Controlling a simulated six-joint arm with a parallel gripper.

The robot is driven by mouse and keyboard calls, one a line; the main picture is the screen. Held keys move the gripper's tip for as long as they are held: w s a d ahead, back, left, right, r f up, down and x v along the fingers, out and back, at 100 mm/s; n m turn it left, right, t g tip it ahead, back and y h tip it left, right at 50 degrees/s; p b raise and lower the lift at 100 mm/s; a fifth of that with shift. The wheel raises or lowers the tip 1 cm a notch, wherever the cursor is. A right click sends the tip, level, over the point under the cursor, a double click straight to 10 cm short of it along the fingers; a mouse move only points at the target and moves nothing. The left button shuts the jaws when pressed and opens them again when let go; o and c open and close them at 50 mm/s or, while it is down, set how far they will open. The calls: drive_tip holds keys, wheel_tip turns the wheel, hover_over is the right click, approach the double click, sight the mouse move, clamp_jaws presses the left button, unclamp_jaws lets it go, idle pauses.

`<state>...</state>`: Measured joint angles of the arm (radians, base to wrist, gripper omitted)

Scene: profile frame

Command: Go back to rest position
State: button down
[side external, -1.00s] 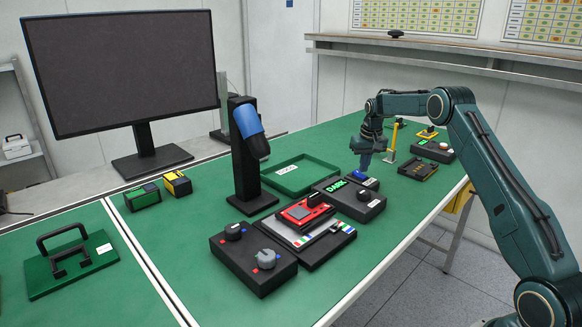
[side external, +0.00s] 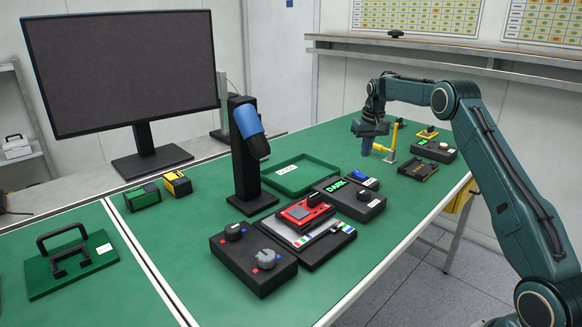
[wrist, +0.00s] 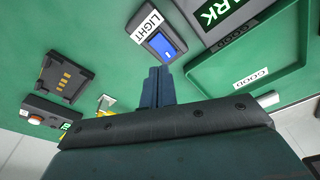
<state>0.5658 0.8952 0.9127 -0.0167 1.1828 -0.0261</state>
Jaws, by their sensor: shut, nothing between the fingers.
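My gripper (side external: 366,146) is shut and empty, with its blue-grey fingers pointing down. In the side external view it hangs above the green table (side external: 330,220) near the far right, beside a yellow post (side external: 393,137). In the wrist view the closed fingers (wrist: 156,86) point toward a small box with a blue rocker switch (wrist: 162,45), labelled LIGHT. The same switch shows in the side external view (side external: 362,177), lower than the fingertips and apart from them.
A green tray (side external: 300,188), a box reading DARK (side external: 338,187), a red device on a black fixture (side external: 305,211) and a knob box (side external: 255,262) stand left of the gripper. A black stand with a blue-topped head (side external: 248,135) rises tall. A battery-like holder (side external: 418,170) lies right.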

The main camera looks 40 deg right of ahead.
drive_tip(key=shift+r, duration=0.15)
drive_tip(key=s+a+r+n+t, duration=0.1)
drive_tip(key=s+a+r, duration=0.5)
drive_tip(key=a+r, duration=0.4)
drive_tip(key=s+a+r+n+t, duration=0.1)
drive_tip(key=s+a+r+n, duration=0.1)
drive_tip(key=s+a+r, duration=0.7)
drive_tip(key=s+a+f+n+t, duration=0.1)
drive_tip(key=s+a+f, duration=0.2)
drive_tip(key=s+a, duration=0.4)
drive_tip(key=s+a+f+n+t, duration=0.1)
drive_tip(key=s+a+f, duration=0.3)
drive_tip(key=s+a, duration=0.4)
drive_tip(key=s+n, duration=0.1)
drive_tip(key=s, duration=0.5)
drive_tip(key=shift+s+a+y, duration=0.2)
drive_tip(key=shift+s+y, duration=0.2)
